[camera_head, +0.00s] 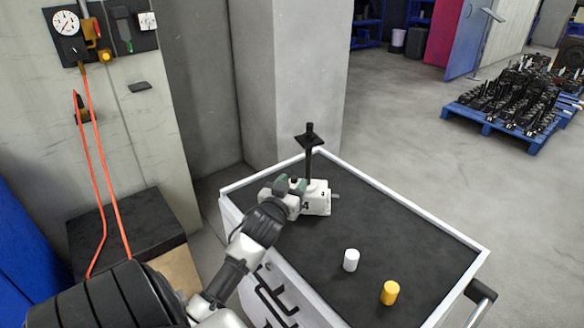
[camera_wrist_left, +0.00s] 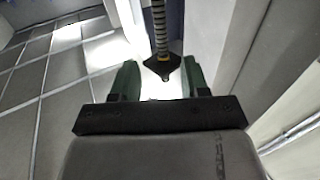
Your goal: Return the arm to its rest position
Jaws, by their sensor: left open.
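My left gripper (camera_head: 290,184) reaches over the cart from the left, its green fingers beside the screw jack. The jack has a white base (camera_head: 318,200) and an upright black screw with a flat plate (camera_head: 309,136) on top. In the left wrist view the left gripper (camera_wrist_left: 161,80) has its two green fingers apart. The gripper partly hides the jack's base in the head view. My right gripper is not in view.
The cart (camera_head: 420,214) has a dark top and raised white rim. A white cylinder (camera_head: 351,260) and a yellow cylinder (camera_head: 390,292) stand near its front. A wall and pillar (camera_head: 312,80) rise behind. A blue pallet (camera_head: 500,128) of dark parts lies far right.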

